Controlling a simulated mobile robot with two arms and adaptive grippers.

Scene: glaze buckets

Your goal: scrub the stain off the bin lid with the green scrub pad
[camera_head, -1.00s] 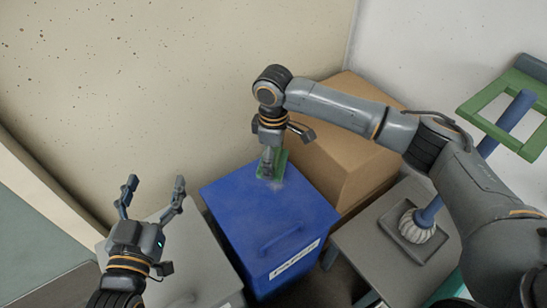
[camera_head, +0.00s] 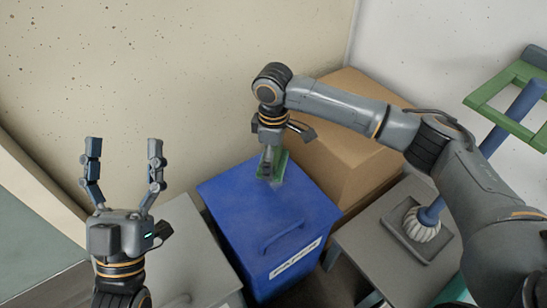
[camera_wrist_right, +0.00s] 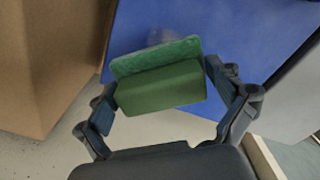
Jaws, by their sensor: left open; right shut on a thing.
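The blue bin (camera_head: 270,245) has a flat lid (camera_head: 255,200) with a handle (camera_head: 283,236) near its front and a white label on its front wall. My right gripper (camera_head: 268,165) is shut on the green scrub pad (camera_head: 281,163) at the far part of the lid. In the right wrist view the pad (camera_wrist_right: 160,80) sits between both fingers, its fuzzy side towards the blue lid. A faint pale smudge (camera_wrist_right: 160,35) shows on the lid beside the pad. Whether the pad touches the lid is hard to tell. My left gripper (camera_head: 122,150) is open and empty, left of the bin.
A cardboard box (camera_head: 345,150) stands behind and right of the bin. A grey table (camera_head: 350,242) at right bears a tray with a white brush head (camera_head: 420,226) on a blue handle. A green frame (camera_head: 500,95) is at far right. A grey surface (camera_head: 190,245) lies left of the bin.

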